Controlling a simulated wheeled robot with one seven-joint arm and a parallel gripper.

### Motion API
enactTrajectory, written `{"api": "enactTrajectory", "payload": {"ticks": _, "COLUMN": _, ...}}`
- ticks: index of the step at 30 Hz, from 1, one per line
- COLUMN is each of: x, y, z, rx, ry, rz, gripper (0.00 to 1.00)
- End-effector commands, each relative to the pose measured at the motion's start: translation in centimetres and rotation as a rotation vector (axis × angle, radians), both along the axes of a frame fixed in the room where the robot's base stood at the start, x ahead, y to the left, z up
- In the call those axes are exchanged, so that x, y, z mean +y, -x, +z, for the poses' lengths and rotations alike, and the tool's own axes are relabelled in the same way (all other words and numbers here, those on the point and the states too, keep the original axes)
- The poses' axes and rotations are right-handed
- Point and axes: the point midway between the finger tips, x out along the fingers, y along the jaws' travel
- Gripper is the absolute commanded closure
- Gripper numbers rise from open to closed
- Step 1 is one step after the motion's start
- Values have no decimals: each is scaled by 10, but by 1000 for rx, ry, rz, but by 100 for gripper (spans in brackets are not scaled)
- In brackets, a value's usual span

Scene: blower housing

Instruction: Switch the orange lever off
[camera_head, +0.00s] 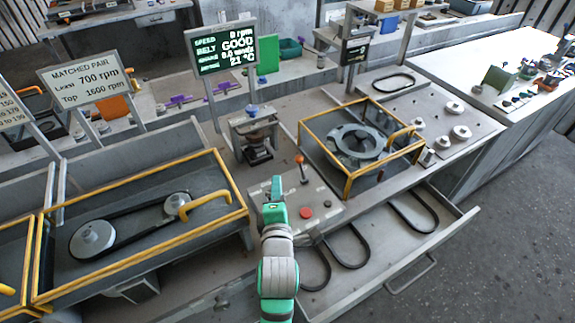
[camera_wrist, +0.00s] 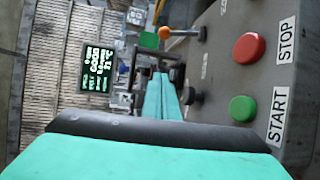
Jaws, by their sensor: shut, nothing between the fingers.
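The orange lever (camera_head: 300,165) stands on the grey control panel (camera_head: 325,204), its round orange knob up on a thin metal stem. In the wrist view the orange lever (camera_wrist: 165,32) is at the top, its stem running sideways from the panel face at the right. My gripper (camera_head: 276,187) is shut and empty over the left part of the panel, apart from the lever, to its left and nearer me. In the wrist view my gripper fingers (camera_wrist: 164,95) lie together below the knob. A small label near the lever base is unreadable.
A red STOP button (camera_head: 306,212) and a green START button (camera_wrist: 242,108) sit on the panel near my gripper. Yellow-framed guard boxes (camera_head: 130,204) stand left and right (camera_head: 310,117). A display (camera_head: 222,47) behind reads 0 rpm, belt GOOD. Front drawer (camera_head: 440,225) is open with belts inside.

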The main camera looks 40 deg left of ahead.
Motion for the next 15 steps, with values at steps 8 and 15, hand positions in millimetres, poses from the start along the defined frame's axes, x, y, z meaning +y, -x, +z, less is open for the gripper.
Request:
{"api": "enactTrajectory", "payload": {"ticks": 8, "x": 14, "y": -17, "z": -3, "rx": 0, "ry": 0, "rz": -1, "gripper": 100}}
{"api": "enactTrajectory", "payload": {"ticks": 15, "x": 43, "y": -50, "z": -10, "rx": -1, "ry": -1, "rz": 0, "gripper": 100}}
